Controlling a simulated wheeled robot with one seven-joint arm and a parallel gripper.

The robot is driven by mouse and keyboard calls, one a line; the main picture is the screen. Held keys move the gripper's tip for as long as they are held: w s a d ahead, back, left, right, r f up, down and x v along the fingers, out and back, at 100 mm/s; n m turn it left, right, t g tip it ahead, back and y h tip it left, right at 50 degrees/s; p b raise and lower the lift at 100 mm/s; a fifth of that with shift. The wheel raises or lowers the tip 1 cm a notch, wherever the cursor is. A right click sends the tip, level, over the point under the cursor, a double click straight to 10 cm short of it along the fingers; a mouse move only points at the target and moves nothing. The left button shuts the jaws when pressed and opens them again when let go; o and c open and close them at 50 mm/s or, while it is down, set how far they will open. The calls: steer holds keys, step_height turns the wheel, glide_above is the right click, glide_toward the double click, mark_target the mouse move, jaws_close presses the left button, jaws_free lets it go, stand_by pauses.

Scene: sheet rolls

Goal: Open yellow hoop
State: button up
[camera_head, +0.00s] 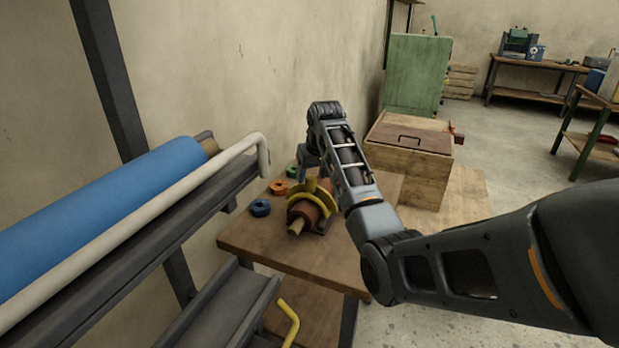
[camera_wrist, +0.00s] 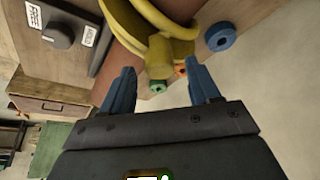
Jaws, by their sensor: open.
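The yellow hoop (camera_head: 315,203) curves around a reddish-brown roll (camera_head: 300,209) on the wooden table in the head view. In the wrist view the yellow hoop (camera_wrist: 140,22) fills the top middle, with a thick yellow block or tab (camera_wrist: 160,55) on it. My gripper (camera_wrist: 160,82) is open, its two blue fingers apart, with the yellow tab just ahead between the fingertips. I cannot tell whether they touch it. In the head view my gripper (camera_head: 308,165) is above the hoop, partly hidden by my arm.
Blue (camera_head: 261,208), orange (camera_head: 278,187) and green (camera_head: 292,171) rings lie on the wooden table (camera_head: 250,237) beside the hoop. A dark knob (camera_wrist: 58,35) with labels stands close by. A wooden crate (camera_head: 412,160) is at the right. A rack with a blue roll (camera_head: 105,215) stands at the left.

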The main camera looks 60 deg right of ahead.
mark_target(308, 193)
steer(key=shift+x, duration=1.4)
steer(key=shift+c, duration=0.2)
jaws_close()
